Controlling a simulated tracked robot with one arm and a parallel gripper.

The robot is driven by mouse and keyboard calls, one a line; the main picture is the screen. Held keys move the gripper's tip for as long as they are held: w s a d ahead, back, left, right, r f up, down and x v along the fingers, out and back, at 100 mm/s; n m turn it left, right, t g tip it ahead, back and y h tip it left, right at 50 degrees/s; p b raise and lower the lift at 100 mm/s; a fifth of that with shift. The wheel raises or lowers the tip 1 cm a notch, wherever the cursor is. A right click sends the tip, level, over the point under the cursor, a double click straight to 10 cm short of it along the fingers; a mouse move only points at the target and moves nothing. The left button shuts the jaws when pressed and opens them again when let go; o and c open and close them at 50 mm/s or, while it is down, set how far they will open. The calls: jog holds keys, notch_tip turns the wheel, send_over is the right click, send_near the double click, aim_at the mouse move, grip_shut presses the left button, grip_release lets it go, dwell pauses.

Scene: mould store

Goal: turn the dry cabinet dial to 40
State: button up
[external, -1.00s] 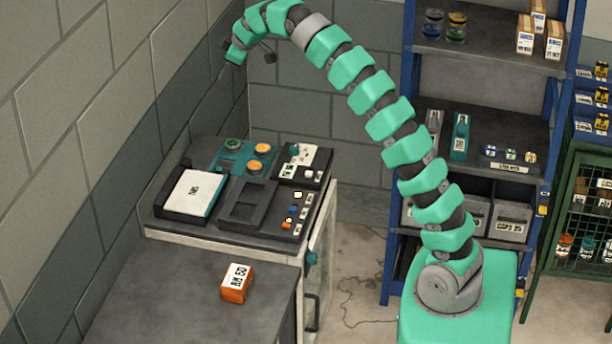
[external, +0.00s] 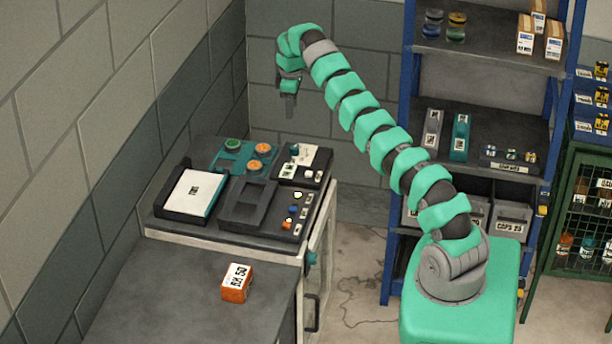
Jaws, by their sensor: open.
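The cabinet (external: 328,220) stands against the wall, with its glazed front facing right. A small teal knob (external: 311,258) sits on that front near its upper left edge, seen nearly edge-on; it looks like the dial, but its numbers and pointer cannot be read. My gripper (external: 290,110) hangs in the air above the back of the cabinet top, fingers pointing down. It is open and empty, well above and apart from the knob.
On the cabinet top are a white-faced box (external: 191,193), a dark tray (external: 249,203), a teal plate (external: 238,160) with round pots and a small control box (external: 304,165). An orange carton (external: 236,283) sits on the front bench. A blue shelf rack (external: 397,150) stands right.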

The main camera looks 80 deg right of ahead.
aim_at(295, 147)
jog(key=shift+s+d+f+b, duration=0.15)
jog(key=shift+f+b, duration=0.15)
jog(key=shift+f, duration=2.15)
jog(key=shift+s+f+b, duration=0.15)
jog(key=shift+f+b, duration=0.1)
jog(key=shift+f, duration=2.25)
jog(key=shift+s+d+f+b, duration=0.15)
jog(key=shift+f+b, duration=0.15)
jog(key=shift+f, duration=2.15)
jog(key=c, duration=1)
